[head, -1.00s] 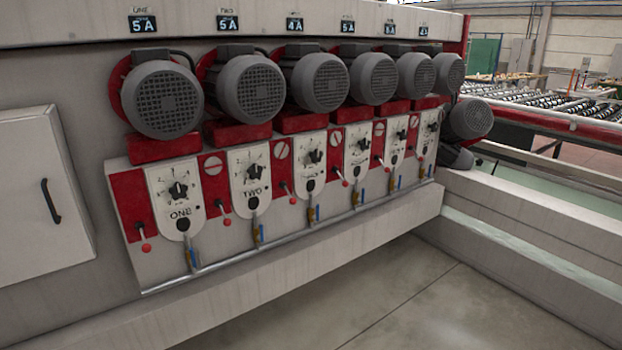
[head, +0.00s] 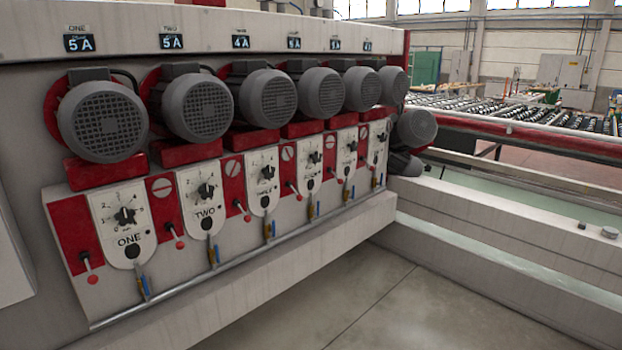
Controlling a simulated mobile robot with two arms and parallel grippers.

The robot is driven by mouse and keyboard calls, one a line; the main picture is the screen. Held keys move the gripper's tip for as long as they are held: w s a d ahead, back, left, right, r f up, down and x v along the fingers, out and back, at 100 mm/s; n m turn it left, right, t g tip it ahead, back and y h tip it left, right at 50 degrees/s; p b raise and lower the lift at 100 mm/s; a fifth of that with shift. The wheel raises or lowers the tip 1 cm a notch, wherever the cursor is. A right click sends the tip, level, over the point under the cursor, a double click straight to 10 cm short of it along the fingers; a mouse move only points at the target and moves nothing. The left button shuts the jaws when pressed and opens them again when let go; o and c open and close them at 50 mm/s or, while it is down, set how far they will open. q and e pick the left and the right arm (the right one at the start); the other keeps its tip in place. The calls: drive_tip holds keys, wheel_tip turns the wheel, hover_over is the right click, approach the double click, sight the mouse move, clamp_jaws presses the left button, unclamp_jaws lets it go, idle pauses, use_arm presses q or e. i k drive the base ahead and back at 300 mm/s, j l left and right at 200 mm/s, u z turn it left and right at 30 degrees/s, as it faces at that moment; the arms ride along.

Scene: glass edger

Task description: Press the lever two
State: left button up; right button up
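A row of control panels runs along the front of the grey machine. The panel marked TWO (head: 204,205) is white with a black dial (head: 205,191) and a dark round knob below its label. A short lever with a red ball end (head: 178,240) hangs just left of panel TWO, between it and the panel marked ONE (head: 128,225). A similar red-ball lever (head: 91,272) hangs left of panel ONE. More such levers continue to the right, and they carry no label of their own. Neither of my grippers is in view.
Grey round motors (head: 197,107) on red mounts jut out above the panels. A pipe (head: 190,286) and a pale ledge (head: 240,295) run below them. A roller conveyor (head: 530,115) stands at the back right. The grey floor (head: 370,300) in front is clear.

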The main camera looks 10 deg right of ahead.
sight(180, 245)
drive_tip(key=i+j, duration=0.15)
drive_tip(key=i, duration=0.3)
drive_tip(key=i+j+z, duration=0.1)
drive_tip(key=i, duration=0.35)
drive_tip(key=i+j, duration=0.15)
drive_tip(key=i, duration=0.3)
